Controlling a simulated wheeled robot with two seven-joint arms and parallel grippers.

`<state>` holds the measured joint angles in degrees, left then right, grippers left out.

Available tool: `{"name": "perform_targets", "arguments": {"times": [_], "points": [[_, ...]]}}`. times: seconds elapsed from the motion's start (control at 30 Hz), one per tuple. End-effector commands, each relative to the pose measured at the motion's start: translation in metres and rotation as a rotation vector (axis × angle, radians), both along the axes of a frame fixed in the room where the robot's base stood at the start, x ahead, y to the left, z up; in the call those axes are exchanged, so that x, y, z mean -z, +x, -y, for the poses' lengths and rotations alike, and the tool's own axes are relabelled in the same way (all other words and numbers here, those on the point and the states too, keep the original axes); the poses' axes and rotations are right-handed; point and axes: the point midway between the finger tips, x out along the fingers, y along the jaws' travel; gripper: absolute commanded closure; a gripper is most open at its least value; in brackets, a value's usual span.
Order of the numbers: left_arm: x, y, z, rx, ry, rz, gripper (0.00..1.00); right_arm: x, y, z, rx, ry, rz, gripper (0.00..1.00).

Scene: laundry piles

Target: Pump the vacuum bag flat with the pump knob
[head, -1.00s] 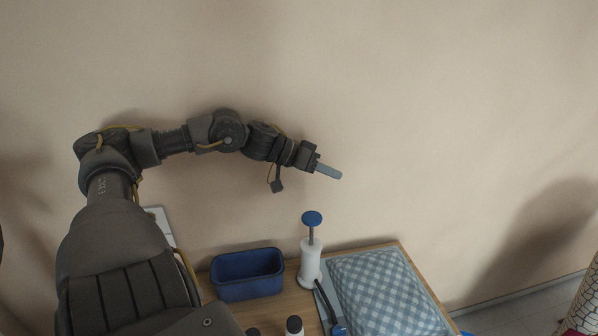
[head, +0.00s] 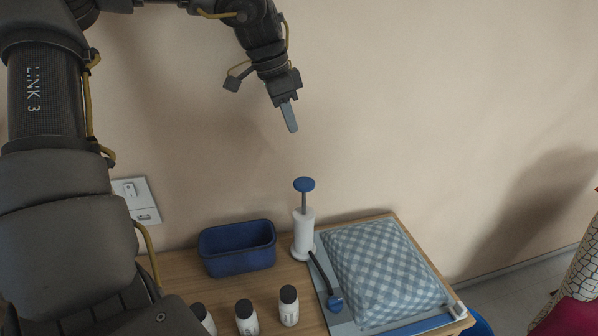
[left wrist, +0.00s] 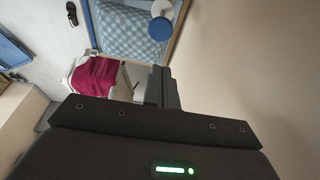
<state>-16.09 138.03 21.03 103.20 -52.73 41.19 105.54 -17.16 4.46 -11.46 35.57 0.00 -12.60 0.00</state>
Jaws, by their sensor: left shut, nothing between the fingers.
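The pump (head: 303,232) is a white upright cylinder on the wooden table. Its round blue knob (head: 304,184) is up, on a grey rod. A dark hose runs from the pump to a blue valve (head: 335,303) on the vacuum bag (head: 385,270), which is puffed up around blue checked cloth. My left gripper (head: 290,117) is shut and empty, pointing down above the knob and slightly left of it, apart from it. In the left wrist view the knob (left wrist: 159,28) shows near the top, beyond the fingers (left wrist: 162,88). My right gripper is not in view.
A blue bin (head: 237,250) stands left of the pump. Several white bottles with dark caps (head: 288,306) stand at the front of the table. The wall with a switch plate (head: 136,200) is behind. A dark red cloth (head: 566,318) lies at the right.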

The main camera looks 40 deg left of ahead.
Motion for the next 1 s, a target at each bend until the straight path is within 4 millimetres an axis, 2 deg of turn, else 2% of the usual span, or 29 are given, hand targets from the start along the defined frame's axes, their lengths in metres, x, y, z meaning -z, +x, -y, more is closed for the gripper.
{"name": "perform_targets", "arguments": {"times": [0.13, 0.27, 0.7, 1.0], "points": [[0.002, 0.0, 0.0, -0.002, -0.001, -0.001, 1.0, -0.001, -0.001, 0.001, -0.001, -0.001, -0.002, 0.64], [0.014, 0.002, 0.001, -0.001, -0.001, -0.003, 1.0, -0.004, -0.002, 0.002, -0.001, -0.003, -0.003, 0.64], [0.096, 0.022, 0.016, -0.002, -0.003, -0.004, 1.0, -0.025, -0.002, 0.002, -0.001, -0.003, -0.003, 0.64], [0.13, 0.022, 0.016, -0.002, -0.003, -0.001, 1.0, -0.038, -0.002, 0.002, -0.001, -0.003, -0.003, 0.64]]}}
